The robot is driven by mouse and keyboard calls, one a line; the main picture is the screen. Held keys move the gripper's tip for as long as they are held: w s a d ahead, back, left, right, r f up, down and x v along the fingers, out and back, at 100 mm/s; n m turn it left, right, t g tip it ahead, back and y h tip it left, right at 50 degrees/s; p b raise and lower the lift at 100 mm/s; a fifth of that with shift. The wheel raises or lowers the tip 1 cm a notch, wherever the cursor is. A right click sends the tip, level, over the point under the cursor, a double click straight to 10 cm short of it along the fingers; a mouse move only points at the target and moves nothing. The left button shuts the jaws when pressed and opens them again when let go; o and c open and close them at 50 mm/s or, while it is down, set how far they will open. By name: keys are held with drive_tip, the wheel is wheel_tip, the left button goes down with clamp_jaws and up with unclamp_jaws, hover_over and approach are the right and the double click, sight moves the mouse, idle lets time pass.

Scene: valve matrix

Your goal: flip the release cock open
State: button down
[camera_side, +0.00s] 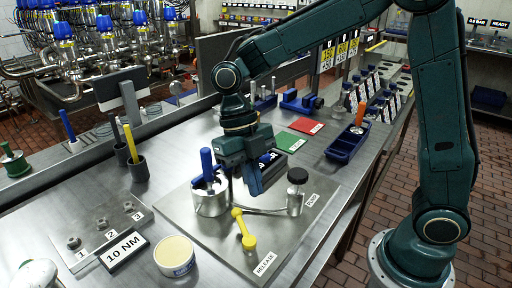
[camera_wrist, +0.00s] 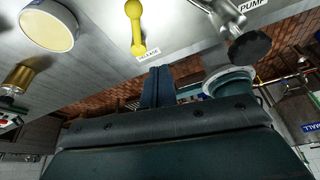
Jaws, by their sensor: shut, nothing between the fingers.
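The release cock (camera_side: 243,230) is a yellow lever with rounded ends on the steel plate, beside the RELEASE label (camera_side: 264,264). In the side view its handle slants from upper left to lower right. The yellow lever also shows at the top of the wrist view (camera_wrist: 136,27), with the label (camera_wrist: 149,54) at its lower end. My gripper (camera_side: 256,188) points down above the plate, behind and slightly right of the lever, apart from it. Its blue fingers (camera_wrist: 157,86) are together and hold nothing.
A steel pot with a blue-handled tool (camera_side: 207,160) stands left of my gripper. A black-knobbed pump (camera_side: 297,190) stands right, joined by a pipe. A cream-topped tub (camera_side: 175,255) sits front left, near the 10 NM sign (camera_side: 124,250). The plate's front right is clear.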

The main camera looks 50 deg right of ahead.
drive_tip(key=shift+w+a+r, duration=0.15)
drive_tip(key=shift+r, duration=0.4)
drive_tip(key=shift+w+a+r, duration=0.1)
drive_tip(key=shift+a+r, duration=0.05)
drive_tip(key=shift+r, duration=0.4)
drive_tip(key=shift+r, duration=0.1)
drive_tip(key=s+d+r+m+t, duration=0.2)
drive_tip(key=s+d+m+t, duration=0.1)
drive_tip(key=m, duration=0.8)
drive_tip(key=s+d+r+m+t, duration=0.2)
drive_tip(key=s+d+m, duration=0.3)
drive_tip(key=m, duration=0.6)
drive_tip(key=s+d+r+m+t+h, duration=0.1)
drive_tip(key=s+d+m+t, duration=0.3)
drive_tip(key=m, duration=0.7)
drive_tip(key=shift+s+d+r, duration=0.4)
drive_tip(key=shift+s+r, duration=0.35)
drive_tip(key=shift+s, duration=0.3)
